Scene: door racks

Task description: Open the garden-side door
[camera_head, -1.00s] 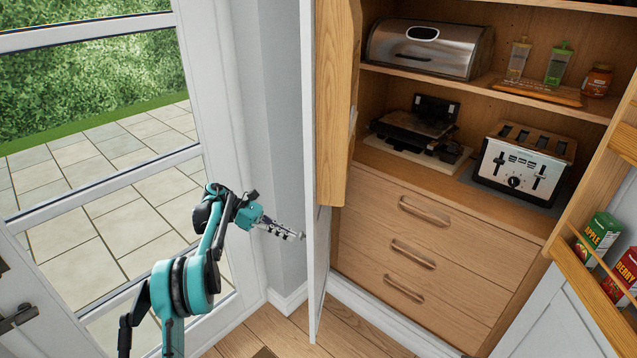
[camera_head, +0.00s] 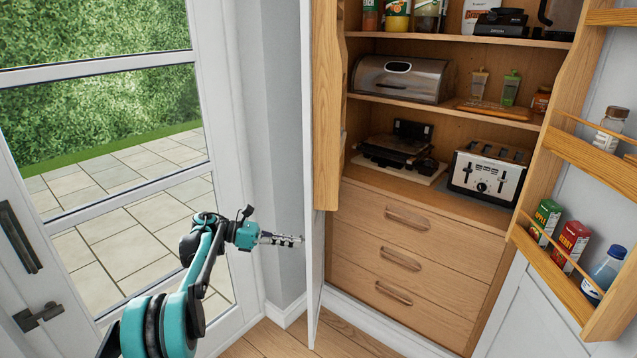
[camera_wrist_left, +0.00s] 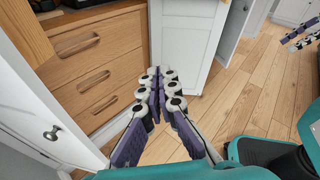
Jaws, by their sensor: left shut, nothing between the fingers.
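The garden-side door (camera_head: 313,250) is the cupboard's left door, beside the glazed garden door. It stands open, seen almost edge-on in the head view, with a wooden rack (camera_head: 327,110) on its inner side. In the left wrist view its white face with a round knob (camera_wrist_left: 52,133) shows at left. My left gripper (camera_head: 300,240) is shut and empty, its tips close to the door's edge in the head view; I cannot tell whether they touch. Its fingers also show in the left wrist view (camera_wrist_left: 165,72). My right gripper (camera_wrist_left: 303,36) shows partly at the wrist view's upper right.
The cupboard holds drawers (camera_head: 408,218), a toaster (camera_head: 485,172) and a bread box (camera_head: 400,78). Its right door, open, carries racks with cartons (camera_head: 570,243) and jars. The glazed garden door (camera_head: 230,200) stands left of my arm. Wooden floor (camera_wrist_left: 240,95) lies clear in front.

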